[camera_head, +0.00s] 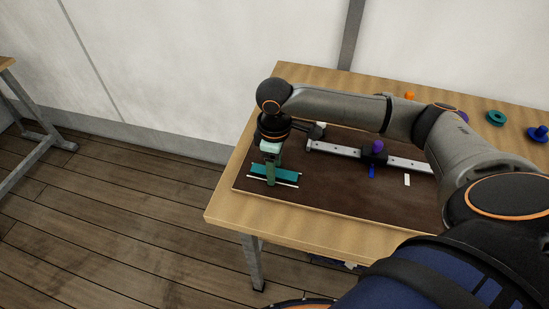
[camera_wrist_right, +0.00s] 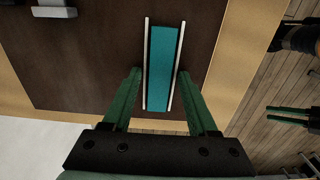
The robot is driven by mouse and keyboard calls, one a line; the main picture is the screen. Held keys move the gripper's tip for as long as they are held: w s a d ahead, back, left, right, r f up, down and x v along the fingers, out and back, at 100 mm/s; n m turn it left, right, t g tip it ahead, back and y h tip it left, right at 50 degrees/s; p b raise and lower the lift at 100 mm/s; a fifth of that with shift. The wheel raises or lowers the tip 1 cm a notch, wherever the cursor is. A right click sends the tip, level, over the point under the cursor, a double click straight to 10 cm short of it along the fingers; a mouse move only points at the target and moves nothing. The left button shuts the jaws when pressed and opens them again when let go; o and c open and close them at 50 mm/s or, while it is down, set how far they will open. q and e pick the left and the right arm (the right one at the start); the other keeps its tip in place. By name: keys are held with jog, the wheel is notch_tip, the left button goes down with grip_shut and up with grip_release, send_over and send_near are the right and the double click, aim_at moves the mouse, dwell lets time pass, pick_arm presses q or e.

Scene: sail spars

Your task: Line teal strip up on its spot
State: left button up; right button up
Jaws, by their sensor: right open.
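The teal strip (camera_head: 286,172) lies on the dark brown board at its left end. White lines run along both its long sides. In the right wrist view the strip (camera_wrist_right: 162,62) sits between the two white lines (camera_wrist_right: 147,50), roughly parallel to them. My right gripper (camera_head: 271,182) points down over the strip and hides part of its left half in the head view. In the wrist view its green fingers (camera_wrist_right: 160,73) are open, one on each side of the strip. My left gripper (camera_wrist_right: 287,114) shows at the right of the wrist view, over the floor, its green fingers apart.
A pale rail (camera_head: 335,150) with a purple knob (camera_head: 377,146) crosses the board (camera_head: 330,190). A blue piece (camera_head: 372,171) and a white piece (camera_head: 407,180) lie in front of it. A teal ring (camera_head: 496,118) and a blue knob (camera_head: 538,133) stand at the back right.

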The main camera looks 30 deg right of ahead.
jog(key=shift+r, duration=3.5)
